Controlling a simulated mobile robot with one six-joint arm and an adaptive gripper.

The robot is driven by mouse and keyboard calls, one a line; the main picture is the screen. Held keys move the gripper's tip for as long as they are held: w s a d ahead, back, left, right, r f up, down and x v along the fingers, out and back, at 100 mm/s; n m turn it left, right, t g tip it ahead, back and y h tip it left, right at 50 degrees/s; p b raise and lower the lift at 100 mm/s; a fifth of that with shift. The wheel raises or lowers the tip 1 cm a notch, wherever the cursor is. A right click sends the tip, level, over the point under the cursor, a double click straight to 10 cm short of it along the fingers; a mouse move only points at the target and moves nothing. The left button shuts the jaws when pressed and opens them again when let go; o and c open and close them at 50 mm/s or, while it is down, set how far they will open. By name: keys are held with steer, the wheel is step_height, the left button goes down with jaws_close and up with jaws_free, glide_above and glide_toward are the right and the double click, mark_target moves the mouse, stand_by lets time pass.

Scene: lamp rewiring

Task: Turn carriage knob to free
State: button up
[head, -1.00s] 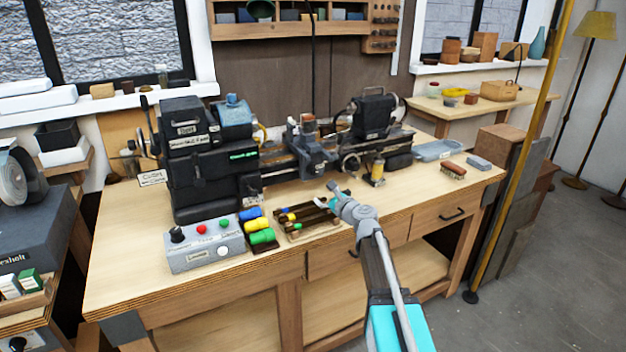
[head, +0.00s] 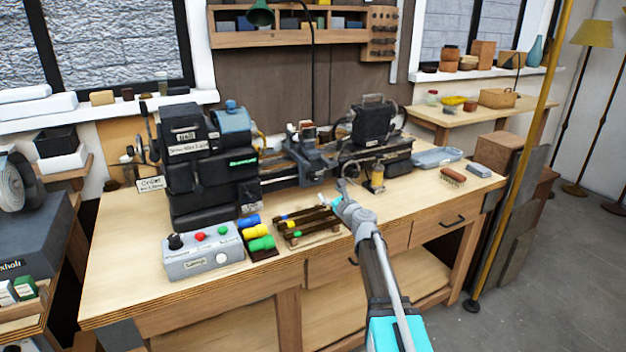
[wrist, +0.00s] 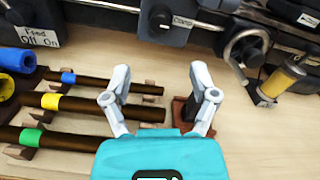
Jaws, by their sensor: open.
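The lathe (head: 205,165) stands along the back of the bench, with its carriage (head: 316,160) on the bed right of the headstock. In the wrist view a round dark knob (wrist: 160,17) sits on the carriage front at the top, beside a small label (wrist: 183,22) that seems to read "Clamp". Which setting the knob points to is too small to tell. My gripper (wrist: 159,76) is open and empty, its fingers spread below the knob and apart from it. In the head view my gripper (head: 341,188) is in front of the carriage, over the front of the bench.
Dark rods with coloured bands (wrist: 98,104) lie on a rack under and left of my gripper. A handwheel (wrist: 245,47) and an amber oiler (wrist: 286,80) stand to the right. A grey control box (head: 203,253) is at the front left.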

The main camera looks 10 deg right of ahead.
mark_target(315, 179)
steer(key=x, duration=1.2)
steer(key=shift+w, duration=0.1)
jaws_close()
